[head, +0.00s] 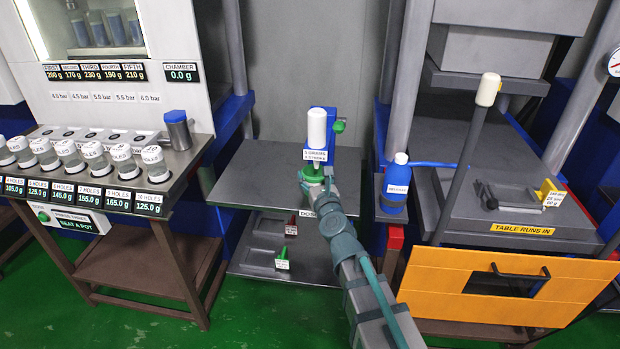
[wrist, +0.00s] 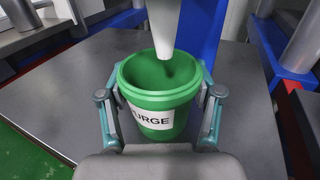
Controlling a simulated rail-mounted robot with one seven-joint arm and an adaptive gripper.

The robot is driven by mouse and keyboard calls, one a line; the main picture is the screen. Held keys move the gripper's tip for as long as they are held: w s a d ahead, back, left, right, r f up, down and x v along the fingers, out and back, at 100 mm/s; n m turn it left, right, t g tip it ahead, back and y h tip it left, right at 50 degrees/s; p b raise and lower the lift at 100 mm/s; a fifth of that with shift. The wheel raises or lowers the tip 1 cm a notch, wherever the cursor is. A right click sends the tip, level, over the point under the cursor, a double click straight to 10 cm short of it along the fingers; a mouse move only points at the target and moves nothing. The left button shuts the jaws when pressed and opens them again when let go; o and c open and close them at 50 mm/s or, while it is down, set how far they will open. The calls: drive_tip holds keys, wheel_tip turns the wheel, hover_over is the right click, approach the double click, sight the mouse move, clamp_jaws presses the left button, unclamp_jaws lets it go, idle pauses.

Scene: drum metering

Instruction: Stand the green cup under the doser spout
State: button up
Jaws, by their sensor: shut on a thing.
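The green cup (wrist: 160,100), with a white label ending in "URGE", is upright between the two fingers of my gripper (wrist: 163,93), which is shut on it. The grey-white doser spout (wrist: 166,28) comes down over the cup's open mouth in the wrist view. In the head view the doser (head: 317,128) is a white cylinder on a blue stand, above the small visible part of the green cup (head: 313,173). My gripper (head: 327,192) hides much of the cup there. I cannot tell whether the cup's base touches the grey table (head: 255,183).
A lower shelf (head: 252,257) carries small red and green labelled items. A rack of labelled pots (head: 95,158) is at left, an orange-fronted press (head: 500,290) at right.

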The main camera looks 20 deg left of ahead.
sight(319, 182)
drive_tip(key=shift+d, duration=0.3)
drive_tip(key=o, duration=1.2)
drive_tip(key=v, duration=0.7)
drive_tip(key=shift+s+d, duration=0.15)
